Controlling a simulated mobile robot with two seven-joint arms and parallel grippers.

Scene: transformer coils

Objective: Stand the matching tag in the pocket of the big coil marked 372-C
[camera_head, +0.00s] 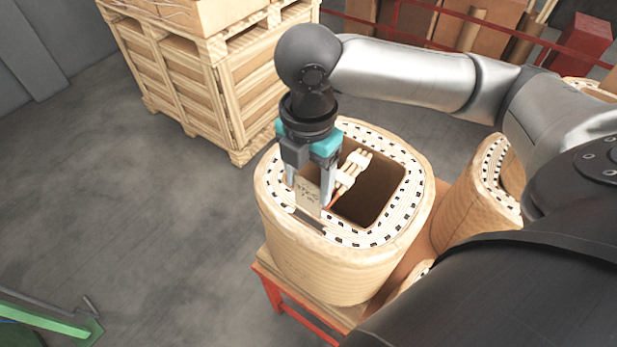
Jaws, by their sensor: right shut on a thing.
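A big tan coil (335,267) with a square hollow middle stands on a wood-topped red stand. Its top rim is white with black marks, and a dark slot (308,222) shows in the rim's near left part. My right gripper (308,196) is over the coil's left rim, pointing down, shut on a beige tag (309,190). The tag is upright between the fingers, just above or at the rim near the slot. I cannot tell whether its lower edge is in the slot. Its writing is too small to read surely. No 372-C mark is readable on the coil. My left gripper is not in view.
A second coil (468,207) stands close on the right, partly behind my arm. Wooden crates (205,80) stand at back left.

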